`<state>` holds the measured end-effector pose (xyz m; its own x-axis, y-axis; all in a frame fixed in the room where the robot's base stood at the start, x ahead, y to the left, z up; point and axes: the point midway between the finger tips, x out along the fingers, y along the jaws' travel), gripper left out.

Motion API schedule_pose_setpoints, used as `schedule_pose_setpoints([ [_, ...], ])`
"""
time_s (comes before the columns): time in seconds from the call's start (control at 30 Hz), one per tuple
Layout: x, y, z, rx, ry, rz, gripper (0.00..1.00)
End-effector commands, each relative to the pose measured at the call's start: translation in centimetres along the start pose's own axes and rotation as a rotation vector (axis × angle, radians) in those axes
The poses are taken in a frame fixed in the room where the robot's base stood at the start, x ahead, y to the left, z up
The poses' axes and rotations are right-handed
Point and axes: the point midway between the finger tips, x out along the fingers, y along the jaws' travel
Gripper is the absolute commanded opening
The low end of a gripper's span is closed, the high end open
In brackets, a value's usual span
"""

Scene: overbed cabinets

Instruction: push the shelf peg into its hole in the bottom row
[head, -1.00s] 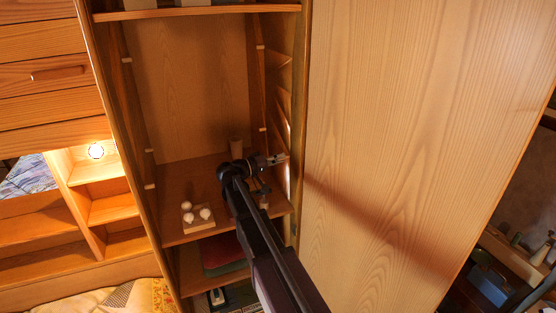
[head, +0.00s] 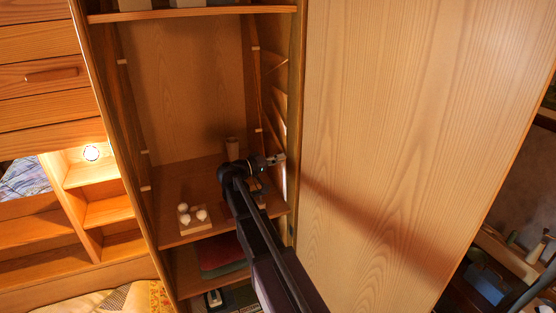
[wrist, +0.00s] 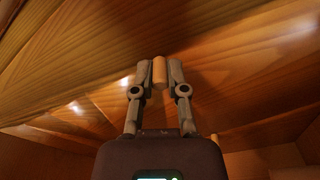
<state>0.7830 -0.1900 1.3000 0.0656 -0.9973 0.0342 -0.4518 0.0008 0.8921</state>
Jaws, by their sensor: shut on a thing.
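The shelf peg (wrist: 159,72) is a small orange-brown cylinder in the wrist view. My gripper (wrist: 159,76) is shut on it, one finger on each side. Its front end is at or close to a wood-grained panel (wrist: 100,50); I cannot tell whether it touches. No hole shows in the wrist view; the peg and fingers cover part of the panel. In the head view my gripper (head: 279,159) is inside the open cabinet, against or very near its right side wall (head: 281,105). The peg is too small to make out there.
A wooden board with several pale round knobs (head: 193,214) lies on the cabinet shelf (head: 175,234) to the left. Small pale supports (head: 145,188) sit on the left wall. A large door panel (head: 400,130) fills the right.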

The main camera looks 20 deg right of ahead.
Motion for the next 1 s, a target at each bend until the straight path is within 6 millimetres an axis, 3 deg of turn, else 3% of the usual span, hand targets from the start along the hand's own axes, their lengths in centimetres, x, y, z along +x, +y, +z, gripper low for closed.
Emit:
schedule_pose_setpoints([
  [0.13,0.2,0.0,0.0,0.000,-0.001,0.000,0.00],
  [0.17,0.2,0.0,0.0,0.000,0.000,0.000,0.27],
  [0.27,0.2,0.0,0.0,0.000,0.000,0.000,0.57],
  [0.77,0.0,0.0,0.0,0.000,0.000,0.000,0.59],
  [1.0,-1.6,0.0,-0.1,0.000,0.001,0.000,0.59],
])
